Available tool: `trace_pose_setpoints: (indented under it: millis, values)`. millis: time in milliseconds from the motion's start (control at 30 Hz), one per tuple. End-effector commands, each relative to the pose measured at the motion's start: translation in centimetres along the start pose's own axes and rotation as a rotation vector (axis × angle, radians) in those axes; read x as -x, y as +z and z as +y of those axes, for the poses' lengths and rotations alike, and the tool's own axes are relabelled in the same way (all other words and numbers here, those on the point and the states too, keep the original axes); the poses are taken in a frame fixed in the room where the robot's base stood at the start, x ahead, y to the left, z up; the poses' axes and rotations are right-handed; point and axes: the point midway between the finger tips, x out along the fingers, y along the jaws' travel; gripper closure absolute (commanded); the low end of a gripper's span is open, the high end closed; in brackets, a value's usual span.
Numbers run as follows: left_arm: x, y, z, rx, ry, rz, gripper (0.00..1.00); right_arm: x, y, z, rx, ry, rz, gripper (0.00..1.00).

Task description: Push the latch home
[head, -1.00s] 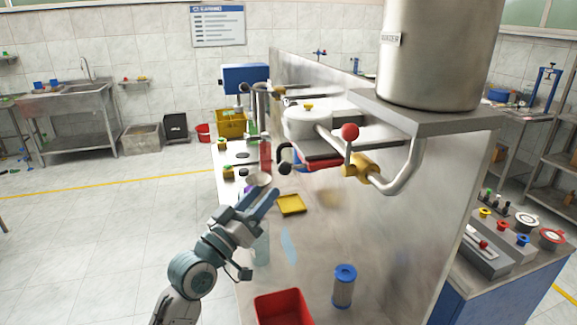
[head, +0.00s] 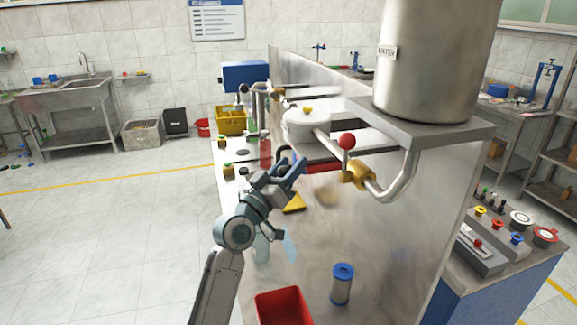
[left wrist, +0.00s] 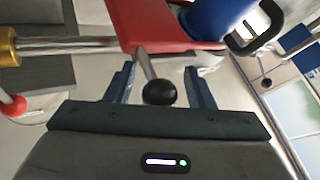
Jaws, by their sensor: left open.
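A short metal rod with a black ball knob (left wrist: 160,92) sticks out from a red plate (left wrist: 165,22) in the left wrist view; it looks like the latch lever. My left gripper (left wrist: 160,72) is open, with one finger on each side of the knob and rod. I cannot tell whether a finger touches them. In the head view my left gripper (head: 292,164) is at the left end of the dispenser's arm and covers the knob. The plate's red edge (head: 322,168) shows just right of it. My right gripper is not in view.
A red-ball lever (head: 346,142) with a brass collar (head: 357,173) stands on the pipe to the right, under the large steel tank (head: 435,60).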

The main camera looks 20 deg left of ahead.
Motion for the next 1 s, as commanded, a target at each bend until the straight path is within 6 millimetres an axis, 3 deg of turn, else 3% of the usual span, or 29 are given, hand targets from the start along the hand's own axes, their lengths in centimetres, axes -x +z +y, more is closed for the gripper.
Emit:
trace_pose_setpoints:
  millis: [67, 300, 333, 700, 967, 1000]
  values:
    - [0.0, 0.0, 0.0, 0.0, 0.0, 0.0, 0.51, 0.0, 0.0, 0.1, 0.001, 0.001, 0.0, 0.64]
    - [0.1, 0.0, 0.0, -0.001, 0.0, 0.0, 0.98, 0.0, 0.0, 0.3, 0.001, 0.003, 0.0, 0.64]
    - [0.1, 0.0, 0.0, -0.001, 0.0, 0.0, 1.0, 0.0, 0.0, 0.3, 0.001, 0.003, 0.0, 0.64]
    - [-1.0, 0.0, -1.9, -0.006, 0.0, 0.001, 1.0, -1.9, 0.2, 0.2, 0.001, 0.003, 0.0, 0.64]
    - [-1.3, -0.4, -2.0, -0.005, -0.001, 0.002, 1.0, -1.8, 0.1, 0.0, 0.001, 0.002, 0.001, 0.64]
    - [-1.3, -0.4, -2.0, -0.005, -0.001, 0.002, 0.71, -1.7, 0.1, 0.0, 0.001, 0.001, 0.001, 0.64]
